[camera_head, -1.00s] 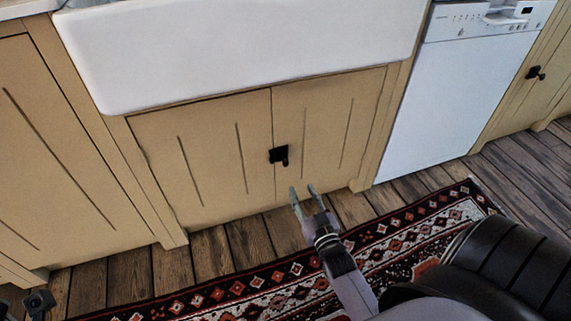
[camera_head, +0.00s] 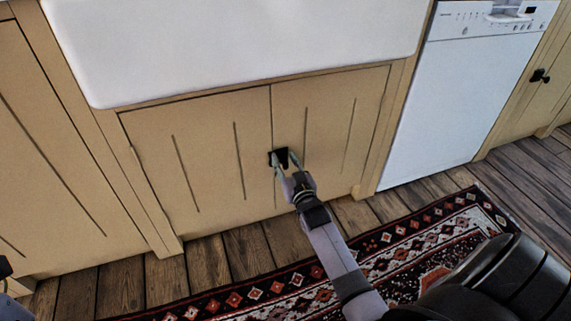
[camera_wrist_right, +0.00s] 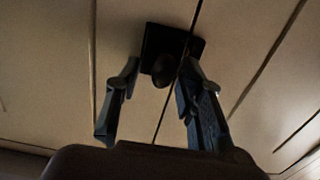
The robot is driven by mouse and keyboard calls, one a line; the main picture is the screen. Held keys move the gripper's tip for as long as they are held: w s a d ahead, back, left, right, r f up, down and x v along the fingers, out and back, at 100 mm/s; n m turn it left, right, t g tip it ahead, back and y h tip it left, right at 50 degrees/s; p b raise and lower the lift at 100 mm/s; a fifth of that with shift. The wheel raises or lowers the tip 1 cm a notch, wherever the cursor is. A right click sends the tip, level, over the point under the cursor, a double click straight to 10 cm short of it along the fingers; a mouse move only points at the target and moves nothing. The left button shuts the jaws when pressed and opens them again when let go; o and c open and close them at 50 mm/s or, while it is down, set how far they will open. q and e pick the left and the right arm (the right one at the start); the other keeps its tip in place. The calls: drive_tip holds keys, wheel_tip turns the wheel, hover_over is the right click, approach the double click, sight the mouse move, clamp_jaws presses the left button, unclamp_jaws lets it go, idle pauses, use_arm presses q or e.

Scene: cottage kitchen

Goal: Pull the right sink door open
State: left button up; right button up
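The right sink door (camera_head: 331,130) is shut, flush beside the left sink door (camera_head: 200,160) under the white sink. A black latch with a knob (camera_head: 280,154) sits at the seam between the doors. My right gripper (camera_head: 284,165) is at this latch, its fingers apart. In the right wrist view the fingers (camera_wrist_right: 155,85) stand on either side of the black knob (camera_wrist_right: 163,70), with gaps visible; I cannot tell whether either finger touches it. Of my left arm, only a dark piece shows at the lower left edge of the head view; its fingers are not visible.
The white sink (camera_head: 240,45) overhangs the doors. A white dishwasher (camera_head: 455,100) stands to the right, a tan cabinet (camera_head: 60,170) to the left.

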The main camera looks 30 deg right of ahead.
drive_tip(key=shift+c, duration=0.2)
clamp_jaws()
idle(0.6)
